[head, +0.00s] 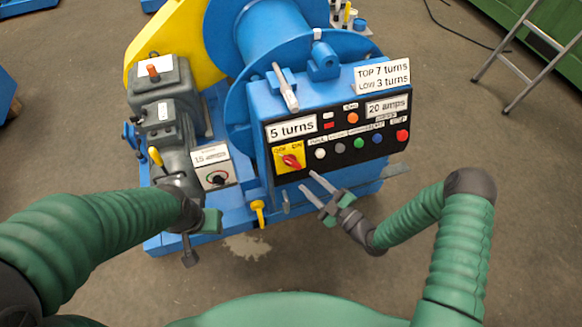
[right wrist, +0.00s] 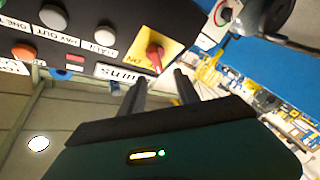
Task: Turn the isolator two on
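A red rotary switch (head: 291,161) on a yellow plate marked OFF and ON sits at the lower left of the black control panel. It also shows in the right wrist view (right wrist: 155,57), just beyond my fingertips. A second rotary knob (head: 217,178) is on the small white panel labelled 1.5; the wrist view shows it too (right wrist: 224,13). Which one is isolator two is not legible. My right gripper (head: 308,182) is open and empty, below and right of the red switch, apart from it. My left gripper (head: 195,225) is at the grey machine's front; its fingers are unclear.
The black panel (head: 340,143) carries several coloured buttons beside the switch. A yellow lever (head: 258,212) hangs below the panel. A metal lever (head: 284,88) rises from the blue housing above. A ladder (head: 535,55) stands far right. Open floor lies to the right.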

